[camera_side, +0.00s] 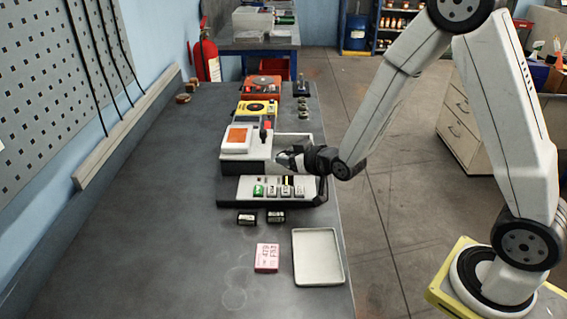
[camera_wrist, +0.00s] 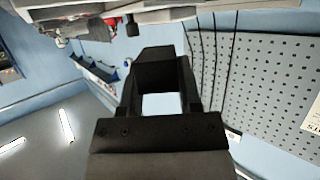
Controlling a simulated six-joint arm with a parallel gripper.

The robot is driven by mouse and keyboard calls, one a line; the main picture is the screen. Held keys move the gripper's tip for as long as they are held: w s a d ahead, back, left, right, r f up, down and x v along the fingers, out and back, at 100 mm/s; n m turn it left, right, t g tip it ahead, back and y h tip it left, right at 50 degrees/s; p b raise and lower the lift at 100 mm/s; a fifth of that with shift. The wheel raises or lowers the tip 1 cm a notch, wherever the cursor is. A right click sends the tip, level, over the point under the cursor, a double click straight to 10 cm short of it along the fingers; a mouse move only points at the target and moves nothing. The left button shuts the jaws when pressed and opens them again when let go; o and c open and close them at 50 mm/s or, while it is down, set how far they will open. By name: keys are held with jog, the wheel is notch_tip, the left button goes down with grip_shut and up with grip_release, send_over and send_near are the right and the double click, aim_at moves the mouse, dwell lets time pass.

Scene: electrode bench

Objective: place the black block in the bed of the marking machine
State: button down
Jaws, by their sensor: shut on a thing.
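The marking machine (camera_side: 232,160) is a white and dark box with an orange screen and a red-topped post, at the middle of the side view. My gripper (camera_side: 287,160) reaches in from the right, pointing left at the machine's front right part. In the wrist view my gripper (camera_wrist: 158,85) is shut on a dark block (camera_wrist: 156,54) at its fingertips, with an open gap behind it. The block is hard to make out in the side view. I cannot tell whether it touches the machine's bed, which my gripper partly hides.
A rack (camera_side: 240,188) of several small blocks is just in front of the machine. A yellow device (camera_side: 257,109) stands behind. The bench's left side is clear.

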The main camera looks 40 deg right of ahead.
aim_at(286, 155)
jog(key=shift+r, duration=0.1)
jog(key=shift+v, duration=2.3)
jog(key=shift+w+r, duration=0.1)
jog(key=shift+r, duration=0.05)
jog(key=shift+w+d+f+n+y, duration=0.1)
jog(key=shift+f+n+y, duration=0.1)
jog(key=shift+n+y, duration=0.15)
jog(key=s+f+n+g+y, duration=0.3)
jog(key=s+f+n+y, duration=0.2)
jog(key=n+y, duration=0.2)
jog(key=shift+y, duration=0.45)
jog(key=shift+s+f, duration=0.1)
jog(key=shift+f, duration=0.05)
jog(key=shift+f, duration=2.8)
